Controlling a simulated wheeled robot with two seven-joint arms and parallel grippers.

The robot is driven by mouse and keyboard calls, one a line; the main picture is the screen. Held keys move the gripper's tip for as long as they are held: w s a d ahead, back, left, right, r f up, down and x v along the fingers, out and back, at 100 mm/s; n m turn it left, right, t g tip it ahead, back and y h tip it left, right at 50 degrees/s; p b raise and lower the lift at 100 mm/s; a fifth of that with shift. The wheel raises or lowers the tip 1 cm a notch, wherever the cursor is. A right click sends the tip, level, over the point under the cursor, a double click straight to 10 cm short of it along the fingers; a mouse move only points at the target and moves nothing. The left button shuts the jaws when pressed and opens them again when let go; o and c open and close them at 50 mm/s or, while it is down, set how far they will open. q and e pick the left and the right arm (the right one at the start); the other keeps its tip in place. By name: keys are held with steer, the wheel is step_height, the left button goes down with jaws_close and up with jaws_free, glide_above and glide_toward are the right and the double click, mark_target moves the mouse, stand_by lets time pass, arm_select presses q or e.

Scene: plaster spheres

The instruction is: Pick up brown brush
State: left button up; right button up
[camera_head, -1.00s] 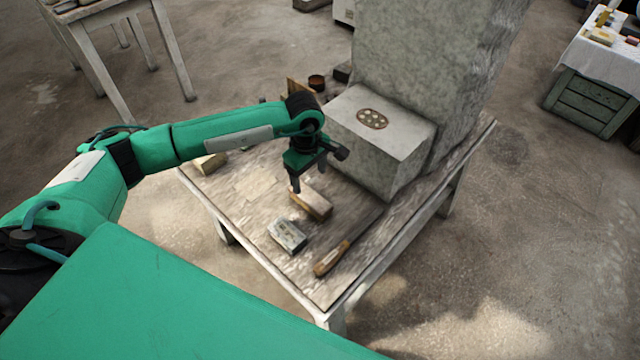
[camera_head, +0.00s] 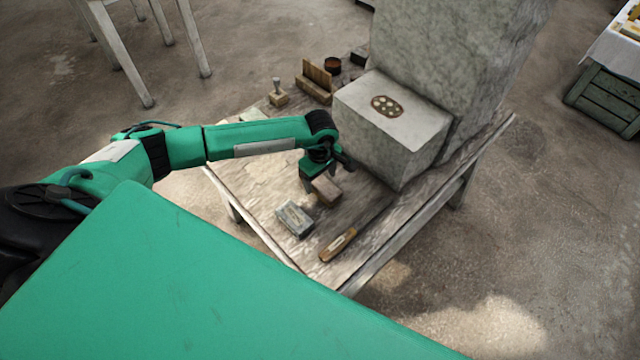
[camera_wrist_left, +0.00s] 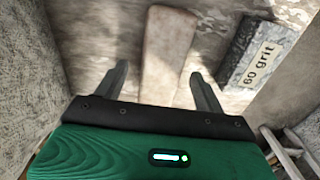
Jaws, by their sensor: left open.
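The brown brush (camera_head: 327,190), a small block with a worn brown top, lies on the wooden table (camera_head: 262,240). It sits between the grey 60 grit block (camera_head: 294,219) and the large stone block. My left gripper (camera_head: 324,178) is over it and hides its far end. In the left wrist view the brush (camera_wrist_left: 168,50) lies between the two spread fingers of my left gripper (camera_wrist_left: 159,74), with a gap on each side. The jaws are open and hold nothing. The 60 grit block (camera_wrist_left: 258,55) is to the right there. My right gripper is not in view.
The large stone block (camera_head: 385,140) stands close to the right of the gripper. A wooden-handled tool (camera_head: 338,244) lies near the front edge. A wooden holder (camera_head: 314,82), a stamp-like tool (camera_head: 278,94) and a dark cup (camera_head: 333,66) stand at the back.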

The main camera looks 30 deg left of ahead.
mark_target(320, 181)
arm_select(q)
steer(key=shift+f, duration=1.5)
steer(key=c, duration=1.1)
steer(key=shift+c, duration=0.2)
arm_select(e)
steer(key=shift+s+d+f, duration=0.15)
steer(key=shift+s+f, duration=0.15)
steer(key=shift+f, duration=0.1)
